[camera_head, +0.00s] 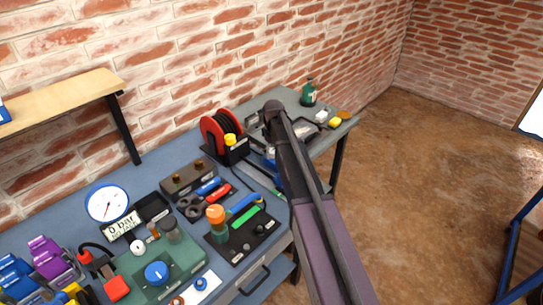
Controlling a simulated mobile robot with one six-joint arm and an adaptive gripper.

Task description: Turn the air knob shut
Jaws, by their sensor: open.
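A blue round knob (156,273) with a pale mark sits on top of a green box (190,258) at the front left of the bench. No readable label shows which of these is the air knob. My arm rises from the lower right to the bench's far part. My gripper cannot be made out; nothing of mine is near either knob.
A red button (117,288) is left of the blue knob. An orange-topped green post (216,218) stands on a black board to the right. A red hose reel (222,131) and green bottle (309,93) are farther back. A wooden shelf (60,100) overhangs the left side.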

